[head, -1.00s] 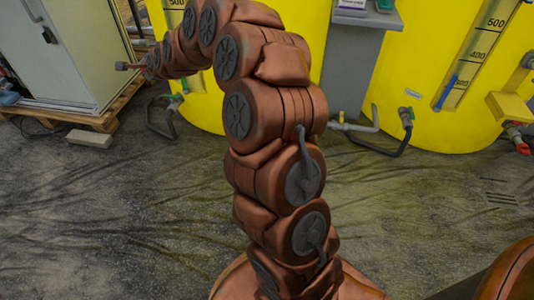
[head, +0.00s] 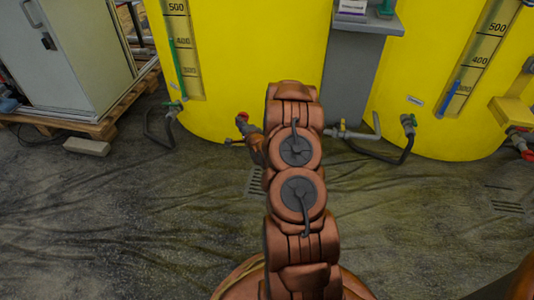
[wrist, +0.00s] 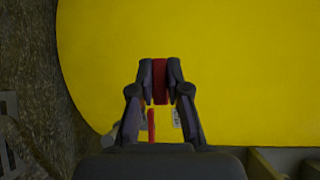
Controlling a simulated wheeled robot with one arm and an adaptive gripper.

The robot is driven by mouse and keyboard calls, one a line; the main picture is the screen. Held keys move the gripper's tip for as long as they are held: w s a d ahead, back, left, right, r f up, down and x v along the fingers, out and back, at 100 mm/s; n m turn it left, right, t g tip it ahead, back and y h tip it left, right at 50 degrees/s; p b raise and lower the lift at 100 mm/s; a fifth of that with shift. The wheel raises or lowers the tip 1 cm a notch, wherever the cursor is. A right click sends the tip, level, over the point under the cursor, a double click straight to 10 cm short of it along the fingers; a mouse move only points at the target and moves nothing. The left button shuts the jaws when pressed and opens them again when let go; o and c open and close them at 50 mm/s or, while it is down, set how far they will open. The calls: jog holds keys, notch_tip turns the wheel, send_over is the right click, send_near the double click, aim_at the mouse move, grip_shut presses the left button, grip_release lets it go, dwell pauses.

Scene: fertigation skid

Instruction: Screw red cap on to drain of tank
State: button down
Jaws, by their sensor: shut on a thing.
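In the wrist view my gripper (wrist: 160,92) is shut on the red cap (wrist: 160,76), which sits between its two dark fingertips. The yellow tank (wrist: 240,70) fills most of the view behind them. A narrow red bar (wrist: 152,126) shows below the cap between the fingers; I cannot tell what it belongs to. In the head view my arm hides my gripper and the cap. The left yellow tank (head: 250,60) stands beyond the arm, with a red-handled fitting (head: 242,118) low on its front. I cannot tell whether the cap touches any drain.
A second yellow tank (head: 435,125) stands at the right, with a red-handled outlet (head: 522,135). Grey pipes and a black hose (head: 390,155) run low between them. A grey cabinet (head: 75,55) stands on a wooden pallet (head: 105,125) at the left. The front floor is open.

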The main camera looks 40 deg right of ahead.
jog(key=s+d+f+b, duration=0.1)
jog(key=s+d+f, duration=0.2)
jog(key=f, duration=0.3)
jog(key=s+d+f+t+h+b, duration=0.1)
jog(key=s+d+f, duration=0.3)
jog(key=s+f, duration=0.1)
jog(key=shift+d+f+h+b, duration=0.3)
jog(key=shift+f+b, duration=0.1)
jog(key=shift+f, duration=0.05)
jog(key=shift+w+d+p, duration=0.25)
jog(key=shift+d+p, duration=0.2)
jog(key=shift+p, duration=0.25)
jog(key=shift+w+d+p, duration=0.2)
jog(key=shift+d+p, duration=0.25)
jog(key=shift+p, duration=0.25)
dwell(2.8)
dwell(0.3)
jog(key=m+t+h+b, duration=0.1)
jog(key=m+h+b, duration=0.1)
jog(key=m, duration=0.2)
jog(key=m+t+h+b, duration=0.2)
jog(key=m, duration=0.2)
jog(key=shift+w+r, duration=0.1)
jog(key=shift+w, duration=0.05)
dwell(0.3)
jog(key=m+h+p, duration=0.1)
jog(key=p, duration=0.3)
jog(key=shift+m, duration=0.4)
